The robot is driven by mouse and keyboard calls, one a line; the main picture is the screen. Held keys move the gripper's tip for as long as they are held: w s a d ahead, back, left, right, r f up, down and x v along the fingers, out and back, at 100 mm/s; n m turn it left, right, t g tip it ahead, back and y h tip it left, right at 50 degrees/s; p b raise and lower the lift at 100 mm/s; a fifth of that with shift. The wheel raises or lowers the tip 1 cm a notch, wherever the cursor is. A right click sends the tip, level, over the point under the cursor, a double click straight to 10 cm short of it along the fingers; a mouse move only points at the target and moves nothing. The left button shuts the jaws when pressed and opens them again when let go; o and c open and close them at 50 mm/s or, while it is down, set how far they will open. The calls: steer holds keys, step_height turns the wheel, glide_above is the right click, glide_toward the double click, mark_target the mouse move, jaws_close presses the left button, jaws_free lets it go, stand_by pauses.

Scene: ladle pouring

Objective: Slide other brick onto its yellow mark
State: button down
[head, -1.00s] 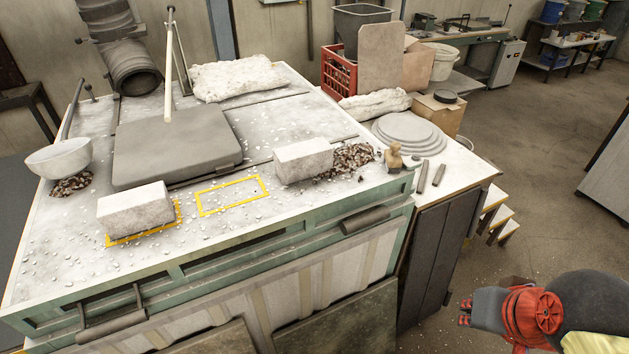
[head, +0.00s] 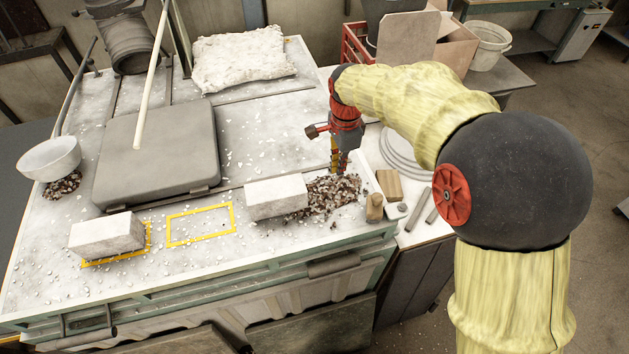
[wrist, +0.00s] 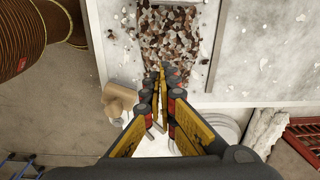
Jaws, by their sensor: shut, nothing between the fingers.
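One pale brick (head: 107,234) sits on a yellow outlined mark at the left of the bench top. The other pale brick (head: 277,197) rests to the right of an empty yellow outlined mark (head: 201,224), apart from it. My gripper (head: 340,166) points down to the right of this second brick, behind the heap of brown and white chips (head: 328,193). Its fingers are together and empty, and I cannot tell whether they touch the surface. In the wrist view my gripper (wrist: 168,72) shows over the edge of the chips (wrist: 170,40); neither brick is clear there.
A grey slab (head: 155,150) lies behind the marks, with a pale rod (head: 152,80) rising over it. A white bowl (head: 50,158) stands at the left. Wooden blocks (head: 389,185) sit right of the chips. Loose white crumbs dot the bench.

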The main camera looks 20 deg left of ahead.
mark_target(237, 217)
steer(key=shift+m, duration=0.4)
steer(key=a+f, duration=0.1)
steer(key=f, duration=0.3)
steer(key=a+f+p, duration=0.1)
steer(key=f, duration=0.3)
steer(key=a+f+p, duration=0.1)
steer(key=f, duration=0.3)
steer(key=shift+s, duration=0.2)
steer(key=s+a, duration=0.1)
steer(key=s+a+p, duration=0.1)
steer(key=shift+s+a+r, duration=0.1)
steer(key=shift+a+r, duration=0.1)
steer(key=shift+a, duration=0.1)
steer(key=shift+s+a+f, duration=0.1)
steer(key=shift+a, duration=0.15)
steer(key=shift+s, duration=0.1)
steer(key=shift+s+a, duration=0.2)
steer(key=shift+a, duration=0.1)
steer(key=s+a+b, duration=0.1)
steer(key=s+a, duration=0.4)
steer(key=a, duration=0.1)
steer(key=s+a+b, duration=0.1)
steer(key=s+a, duration=0.4)
steer(key=a, duration=0.1)
steer(key=s+a+b, duration=0.1)
steer(key=s+a, duration=0.4)
steer(key=shift+a+b, duration=0.4)
